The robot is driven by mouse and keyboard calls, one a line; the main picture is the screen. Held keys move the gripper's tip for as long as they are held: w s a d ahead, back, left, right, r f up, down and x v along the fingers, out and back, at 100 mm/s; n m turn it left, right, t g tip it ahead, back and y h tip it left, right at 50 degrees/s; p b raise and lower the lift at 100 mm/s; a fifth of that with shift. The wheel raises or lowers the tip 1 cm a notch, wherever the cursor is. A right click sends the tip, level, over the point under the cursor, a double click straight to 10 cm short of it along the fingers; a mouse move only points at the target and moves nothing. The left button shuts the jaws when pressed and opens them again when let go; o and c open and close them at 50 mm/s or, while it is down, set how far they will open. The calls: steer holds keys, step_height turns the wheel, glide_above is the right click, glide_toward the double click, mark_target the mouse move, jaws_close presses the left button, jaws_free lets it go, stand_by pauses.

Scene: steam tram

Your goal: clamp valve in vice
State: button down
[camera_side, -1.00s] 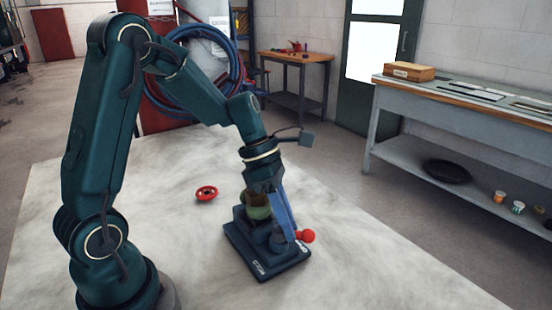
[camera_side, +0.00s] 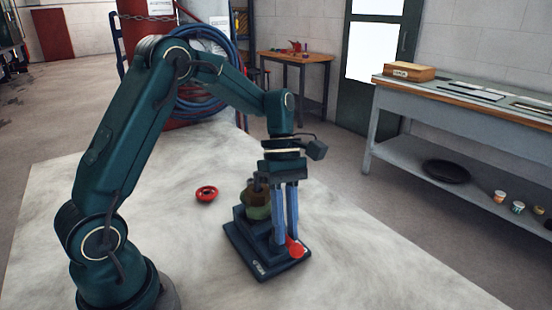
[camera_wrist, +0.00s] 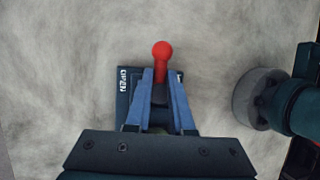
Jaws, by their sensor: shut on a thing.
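The vice (camera_side: 236,237) is a dark blue block on a flat base plate, lying on the pale table top. The valve (camera_side: 257,207), a green and brown body, stands upright in it, partly behind my fingers. The vice's lever ends in a red ball (camera_side: 297,251); it also shows in the wrist view (camera_wrist: 162,50). My gripper (camera_side: 287,238) points straight down with its blue fingers shut on the red lever, one finger on each side in the wrist view (camera_wrist: 161,78). A label reading OPEN (camera_wrist: 123,80) shows left of the fingers. The jaw contact on the valve is hidden.
A red handwheel (camera_side: 207,194) lies on the table left of the vice. The table (camera_side: 370,265) is bare around them. A grey workbench (camera_side: 460,100) stands at the right, off the table, and blue hoses (camera_side: 237,70) hang behind my arm.

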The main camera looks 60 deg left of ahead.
steer(key=m, duration=0.2)
steer(key=m+g+y, duration=0.1)
steer(key=m, duration=0.2)
steer(key=shift+s+m+g+y, duration=0.3)
steer(key=shift+s+g, duration=0.05)
steer(key=shift+g, duration=0.05)
steer(key=shift+s+a+m+g+y, duration=0.1)
steer(key=shift+m+g+y, duration=0.2)
steer(key=shift+m, duration=0.7)
steer(key=shift+s+m+g+y, duration=0.1)
steer(key=shift+m+y, duration=0.3)
steer(key=shift+m, duration=0.6)
steer(key=c, duration=0.8)
jaws_free()
steer(key=shift+r, duration=0.1)
steer(key=shift+v, duration=1.9)
steer(key=shift+w+r, duration=0.25)
steer(key=shift+r, duration=0.3)
